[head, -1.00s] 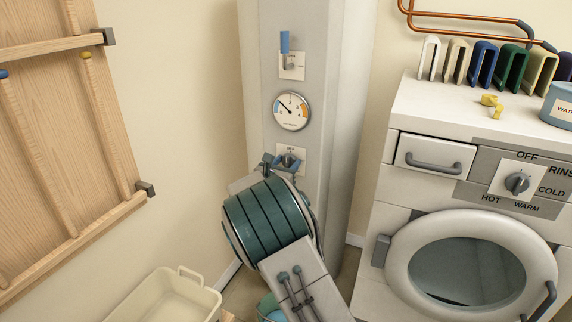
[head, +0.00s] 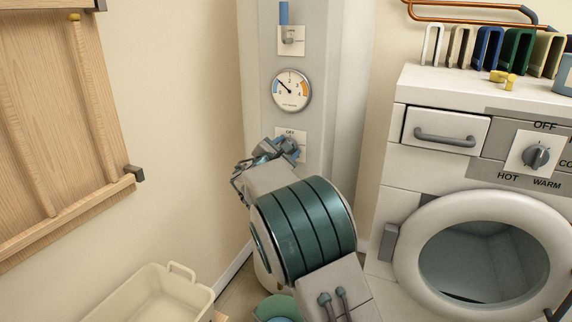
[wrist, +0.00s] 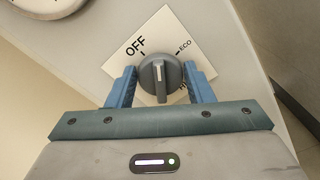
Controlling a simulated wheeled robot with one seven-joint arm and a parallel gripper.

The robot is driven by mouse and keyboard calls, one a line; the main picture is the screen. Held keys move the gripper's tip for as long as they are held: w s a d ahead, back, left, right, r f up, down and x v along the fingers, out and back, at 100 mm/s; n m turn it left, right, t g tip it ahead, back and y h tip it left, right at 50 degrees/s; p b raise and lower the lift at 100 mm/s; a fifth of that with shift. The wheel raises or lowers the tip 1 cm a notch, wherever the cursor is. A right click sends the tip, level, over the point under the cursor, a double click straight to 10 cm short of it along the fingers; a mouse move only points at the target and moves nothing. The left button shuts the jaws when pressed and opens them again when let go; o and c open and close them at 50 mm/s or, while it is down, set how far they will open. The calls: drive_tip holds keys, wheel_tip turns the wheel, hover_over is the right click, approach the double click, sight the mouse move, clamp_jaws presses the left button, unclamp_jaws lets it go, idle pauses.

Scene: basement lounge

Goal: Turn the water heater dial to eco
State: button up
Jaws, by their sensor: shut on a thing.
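The water heater (head: 335,110) is a tall pale column in the head view. Its dial plate, with OFF at its top, sits below a round gauge; my gripper (head: 280,150) covers much of it. In the wrist view the white plate (wrist: 150,35) looks tilted, with OFF at upper left, ECO at right and a partly hidden label at lower right. The grey dial (wrist: 160,75) has a raised grip bar, nearly upright in this view. My gripper (wrist: 161,88) is shut on the dial, one blue finger on each side. The exact setting is unclear.
The gauge (head: 291,90) and a blue-handled valve (head: 288,38) are above the dial. A washing machine (head: 400,185) with its own dial (head: 536,155) stands at right. A wooden rack (head: 65,140) hangs at left, above a cream basket (head: 150,295).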

drive_tip(key=m+b, duration=0.2)
drive_tip(key=b, duration=0.2)
drive_tip(key=m+b, duration=0.3)
drive_tip(key=b, duration=0.1)
drive_tip(key=m+b, duration=0.3)
drive_tip(key=b, duration=0.1)
drive_tip(key=shift+f, duration=0.3)
drive_tip(key=shift+r+m, duration=0.15)
drive_tip(key=shift+m, duration=0.25)
drive_tip(key=o, duration=1)
drive_tip(key=shift+c, duration=0.2)
drive_tip(key=shift+s, duration=0.1)
drive_tip(key=p+v, duration=0.1)
drive_tip(key=v, duration=1.2)
drive_tip(key=shift+s, duration=0.35)
